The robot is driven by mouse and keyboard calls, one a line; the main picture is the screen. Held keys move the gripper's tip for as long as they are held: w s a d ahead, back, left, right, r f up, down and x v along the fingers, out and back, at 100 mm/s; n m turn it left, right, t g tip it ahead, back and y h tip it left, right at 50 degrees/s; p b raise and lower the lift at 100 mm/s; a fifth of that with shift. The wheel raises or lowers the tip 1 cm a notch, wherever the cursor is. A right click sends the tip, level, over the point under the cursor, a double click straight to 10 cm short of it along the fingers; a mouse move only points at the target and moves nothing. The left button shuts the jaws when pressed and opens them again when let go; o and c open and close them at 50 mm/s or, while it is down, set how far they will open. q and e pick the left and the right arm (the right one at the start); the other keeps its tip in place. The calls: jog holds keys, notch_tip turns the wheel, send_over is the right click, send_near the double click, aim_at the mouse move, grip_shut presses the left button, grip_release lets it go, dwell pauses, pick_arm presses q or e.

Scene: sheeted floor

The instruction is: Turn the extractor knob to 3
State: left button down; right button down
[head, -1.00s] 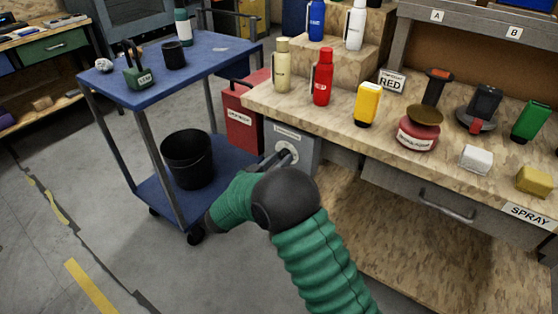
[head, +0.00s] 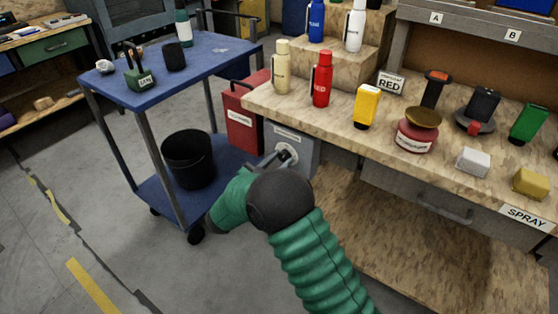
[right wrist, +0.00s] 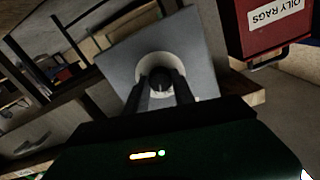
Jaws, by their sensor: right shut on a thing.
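The extractor box is a grey panel (head: 303,147) on the side of the workbench, below its left end, with a label near its top. Its round pale dial (head: 292,152) is partly hidden by my right gripper (head: 284,157). In the right wrist view the box (right wrist: 120,62) looks tilted, and the dark knob (right wrist: 161,78) sits in the middle of the pale dial (right wrist: 160,58). My right gripper (right wrist: 162,92) has its two fingers on either side of the knob, shut on it. The dial's numbers cannot be read. My left gripper is not in view.
A red oily-rags bin (head: 246,122) stands just left of the box. A blue cart (head: 185,70) with a black bucket (head: 189,158) is further left. The workbench (head: 330,120) above holds bottles and a red tin (head: 417,132). Grey floor (head: 100,225) lies open at front left.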

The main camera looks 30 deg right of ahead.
jog(key=m, duration=0.2)
jog(key=shift+a+m, duration=0.1)
jog(key=shift+m, duration=0.3)
jog(key=m+b, duration=0.1)
jog(key=m, duration=0.1)
jog(key=shift+f+m, duration=0.1)
jog(key=shift+m, duration=0.2)
jog(key=m+b, duration=0.2)
jog(key=m, duration=0.2)
jog(key=shift+f+m, duration=0.1)
jog(key=shift+m, duration=0.2)
jog(key=m+b, duration=0.4)
jog(key=m, duration=0.1)
jog(key=shift+f, duration=0.15)
jog(key=shift+m+b, duration=1.9)
jog(key=shift+m, duration=0.1)
jog(key=c, duration=1.1)
grip_release()
jog(key=shift+r, duration=0.2)
jog(key=shift+o, duration=0.2)
